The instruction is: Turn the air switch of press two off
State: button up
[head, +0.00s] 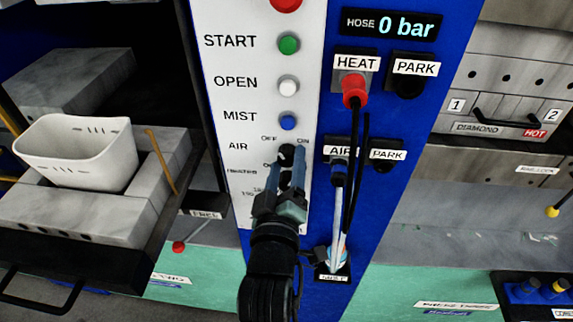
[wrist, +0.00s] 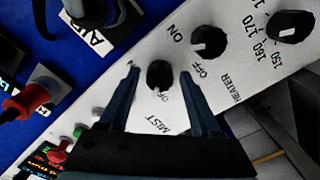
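The air switch is a black rotary knob in the wrist view (wrist: 160,75), on the white control panel (head: 262,70) beside the word AIR. OFF and ON are printed at its two sides. My gripper (head: 287,158) is in front of the panel at this knob. In the wrist view my gripper (wrist: 160,76) is open, with one finger on each side of the knob and a small gap on both sides. In the head view the fingers partly hide the knob and the heater row below. I cannot tell clearly which way the knob points.
The green start button (head: 289,43), white open button (head: 288,86) and blue mist button (head: 288,120) stand above. The heater knob (wrist: 208,42) is close by. A red hose plug (head: 354,88) and hanging hoses are at right. A display (head: 390,25) reads 0 bar.

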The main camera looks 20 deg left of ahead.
dwell(0.3)
jog(key=shift+s+f, duration=0.15)
jog(key=shift+s, duration=0.1)
jog(key=shift+b+v, duration=1.95)
jog(key=shift+v, duration=4.3)
jog(key=shift+r, duration=0.2)
